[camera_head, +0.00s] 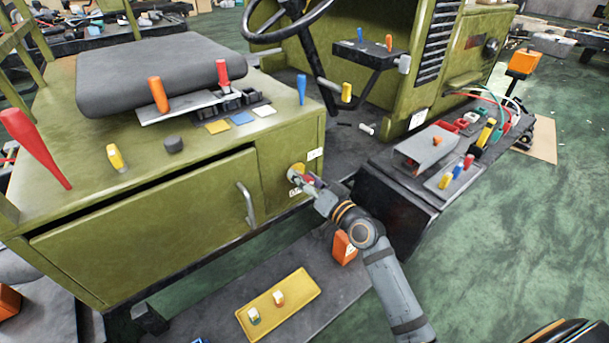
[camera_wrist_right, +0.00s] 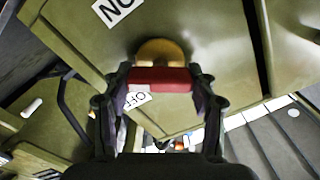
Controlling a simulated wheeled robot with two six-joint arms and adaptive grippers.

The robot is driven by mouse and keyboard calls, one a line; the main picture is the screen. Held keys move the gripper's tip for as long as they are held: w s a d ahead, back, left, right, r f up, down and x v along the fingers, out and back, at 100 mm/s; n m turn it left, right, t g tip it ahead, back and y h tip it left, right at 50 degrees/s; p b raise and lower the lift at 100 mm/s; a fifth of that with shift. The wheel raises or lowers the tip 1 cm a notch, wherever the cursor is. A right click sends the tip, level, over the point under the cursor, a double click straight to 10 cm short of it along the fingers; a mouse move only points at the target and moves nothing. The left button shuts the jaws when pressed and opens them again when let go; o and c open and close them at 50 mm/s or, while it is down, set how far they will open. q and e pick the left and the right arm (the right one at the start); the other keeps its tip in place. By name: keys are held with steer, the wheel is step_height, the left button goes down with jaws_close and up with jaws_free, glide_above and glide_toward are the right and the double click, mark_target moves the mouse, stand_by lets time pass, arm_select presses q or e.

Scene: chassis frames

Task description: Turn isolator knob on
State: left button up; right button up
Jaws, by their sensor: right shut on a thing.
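The isolator knob has a red handle (camera_wrist_right: 160,77) on a round yellow base (camera_wrist_right: 161,50), which also shows in the head view (camera_head: 295,171), on the right end of the green cabinet. My right gripper (camera_head: 304,181) is at the knob; in the wrist view its fingers (camera_wrist_right: 160,84) are shut on the red handle from both sides. In the wrist view, a white ON label (camera_wrist_right: 116,10) is at upper left and an OFF label (camera_wrist_right: 137,99) is just below the handle, partly covered. My arm hides part of the knob in the head view. My left gripper is not in view.
The green cabinet (camera_head: 150,215) has a grey door handle (camera_head: 247,203) left of the knob. Coloured levers and a black seat (camera_head: 155,72) are on top. A yellow tray (camera_head: 278,305) lies below. A black side console (camera_head: 400,190) stands to the right.

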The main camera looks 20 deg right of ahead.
steer(key=m+p, duration=0.2)
steer(key=m, duration=0.3)
steer(key=shift+m, duration=0.3)
steer(key=m+p, duration=0.1)
steer(key=m, duration=0.4)
steer(key=shift+d+f+p, duration=0.1)
steer(key=shift+f+p, duration=0.05)
steer(key=shift+p, duration=0.15)
steer(key=shift+m, duration=0.3)
steer(key=o, duration=1.2)
steer(key=shift+c, duration=0.2)
